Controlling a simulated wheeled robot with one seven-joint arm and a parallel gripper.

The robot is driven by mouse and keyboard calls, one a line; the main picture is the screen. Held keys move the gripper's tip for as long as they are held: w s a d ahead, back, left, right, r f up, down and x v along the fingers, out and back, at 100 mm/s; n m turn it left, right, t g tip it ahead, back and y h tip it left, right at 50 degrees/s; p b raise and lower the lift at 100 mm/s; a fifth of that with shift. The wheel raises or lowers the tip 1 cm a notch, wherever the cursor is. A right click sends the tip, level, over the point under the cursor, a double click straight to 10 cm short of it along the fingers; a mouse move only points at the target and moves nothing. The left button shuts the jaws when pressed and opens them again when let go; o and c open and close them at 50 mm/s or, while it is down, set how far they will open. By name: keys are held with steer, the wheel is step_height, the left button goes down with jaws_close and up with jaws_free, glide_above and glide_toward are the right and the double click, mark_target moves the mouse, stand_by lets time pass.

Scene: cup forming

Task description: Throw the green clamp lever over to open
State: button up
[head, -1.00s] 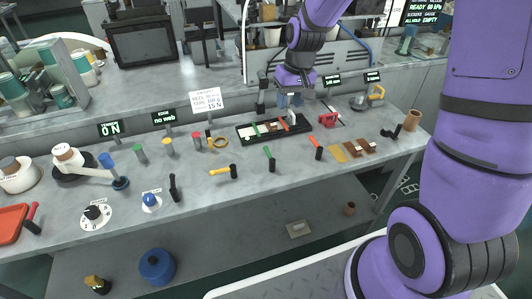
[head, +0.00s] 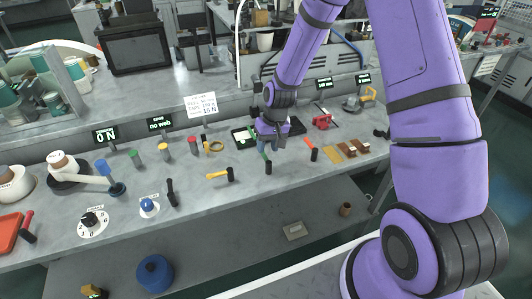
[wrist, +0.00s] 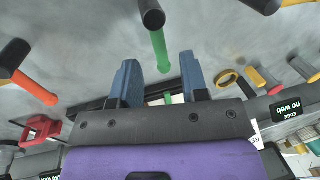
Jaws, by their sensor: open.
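The green clamp lever (head: 265,157) stands in the row along the front of the bench, with a black end nearer the bench edge. My gripper (head: 268,146) is just above and behind it, and partly hides its green shaft in the head view. In the wrist view the green lever (wrist: 160,48) points in between the two blue fingers of my gripper (wrist: 161,68), its black end (wrist: 151,14) toward the top. The fingers are apart, with space on both sides of the shaft. I cannot tell whether they touch it.
A yellow lever (head: 218,176) lies to the left and an orange lever (head: 309,144) to the right. A black tray (head: 240,135) sits behind my gripper.

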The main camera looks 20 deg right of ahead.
mark_target(265, 156)
steer(key=shift+a+f, duration=0.15)
steer(key=shift+f, duration=0.65)
steer(key=shift+a+f, duration=0.15)
steer(key=shift+f, duration=0.65)
jaws_close()
